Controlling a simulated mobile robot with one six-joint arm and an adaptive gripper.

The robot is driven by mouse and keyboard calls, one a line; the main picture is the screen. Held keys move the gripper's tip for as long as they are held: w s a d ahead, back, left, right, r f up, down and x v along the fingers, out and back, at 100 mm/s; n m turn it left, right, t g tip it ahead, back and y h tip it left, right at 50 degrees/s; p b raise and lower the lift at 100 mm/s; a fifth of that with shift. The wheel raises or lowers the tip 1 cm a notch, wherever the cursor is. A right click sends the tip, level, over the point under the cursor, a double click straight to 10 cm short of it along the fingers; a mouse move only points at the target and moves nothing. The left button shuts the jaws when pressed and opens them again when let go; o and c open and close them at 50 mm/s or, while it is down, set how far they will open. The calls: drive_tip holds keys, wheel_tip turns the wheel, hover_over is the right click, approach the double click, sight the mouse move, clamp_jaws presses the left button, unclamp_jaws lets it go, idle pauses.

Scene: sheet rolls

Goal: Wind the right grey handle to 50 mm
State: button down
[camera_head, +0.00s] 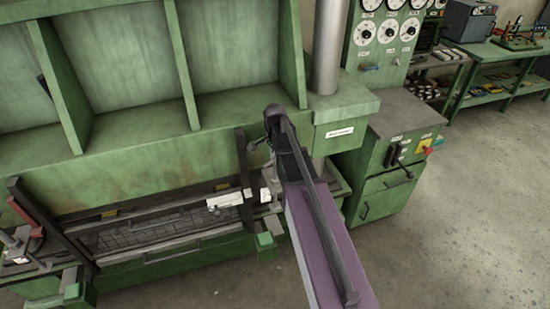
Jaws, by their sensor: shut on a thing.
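The sheet rolls (160,235) stand at the left, a green machine with long dark rolls between two dark upright posts. The right post (244,165) stands just left of my purple arm. The right grey handle cannot be made out; my arm covers most of that end of the machine. A small grey rounded part (254,146) shows beside the right post, but I cannot tell what it belongs to.
A red lever (28,217) and a grey knob (8,238) are at the left end. A green cabinet (385,165) with a small lever stands right of my arm. Gauges (380,30) rise behind it. The concrete floor (460,230) at right is clear.

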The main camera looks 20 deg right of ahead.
drive_tip(key=shift+m, duration=2.3)
drive_tip(key=shift+c, duration=1)
unclamp_jaws()
drive_tip(key=shift+d, duration=0.1)
wheel_tip(320, 180, up, 10)
drive_tip(key=p, duration=1)
drive_tip(key=shift+s, duration=0.1)
